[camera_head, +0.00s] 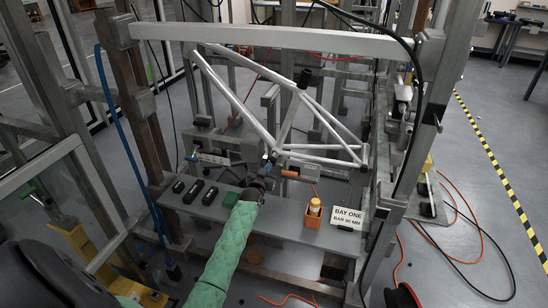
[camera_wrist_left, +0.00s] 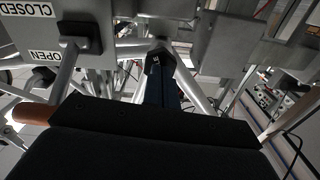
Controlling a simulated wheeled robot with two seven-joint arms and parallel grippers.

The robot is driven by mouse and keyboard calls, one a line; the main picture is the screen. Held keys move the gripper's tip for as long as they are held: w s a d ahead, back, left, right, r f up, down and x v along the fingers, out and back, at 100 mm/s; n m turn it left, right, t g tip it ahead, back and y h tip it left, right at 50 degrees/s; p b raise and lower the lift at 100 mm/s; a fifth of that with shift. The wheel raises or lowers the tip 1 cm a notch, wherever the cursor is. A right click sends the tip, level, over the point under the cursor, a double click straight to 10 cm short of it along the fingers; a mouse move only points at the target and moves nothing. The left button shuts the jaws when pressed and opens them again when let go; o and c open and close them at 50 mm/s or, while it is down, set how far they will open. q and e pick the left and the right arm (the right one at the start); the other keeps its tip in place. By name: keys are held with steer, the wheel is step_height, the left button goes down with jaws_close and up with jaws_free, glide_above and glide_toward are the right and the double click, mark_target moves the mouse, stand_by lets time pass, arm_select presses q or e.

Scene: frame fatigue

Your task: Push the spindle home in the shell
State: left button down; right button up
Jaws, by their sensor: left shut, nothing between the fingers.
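The silver bicycle frame (camera_head: 283,125) is held in the metal stand, and its tubes also show in the wrist view (camera_wrist_left: 195,88). My left arm, in a green sleeve, reaches up to the lower near corner of the frame, where the shell seems to be. My left gripper (camera_head: 267,166) is shut and empty, its tips close to that corner. In the left wrist view the gripper (camera_wrist_left: 161,85) points at a dark fitting (camera_wrist_left: 160,60) at the tube junction. I cannot tell whether they touch. The spindle cannot be made out clearly. My right gripper is out of view.
A plate marked OPEN and CLOSED (camera_wrist_left: 40,28) with a lever (camera_wrist_left: 68,65) is at left in the wrist view. Posts flank the frame.

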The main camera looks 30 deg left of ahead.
arm_select(q)
steer(key=shift+b+x, duration=0.8)
steer(key=shift+x, duration=1.5)
steer(key=shift+s, duration=0.1)
steer(key=shift+s+d+r+p, duration=0.1)
steer(key=shift+s+p, duration=0.4)
steer(key=shift+p, duration=0.1)
steer(key=p+v, duration=0.3)
steer(key=v, duration=0.1)
steer(key=shift+s+d, duration=0.15)
steer(key=shift+s, duration=0.25)
stand_by(0.4)
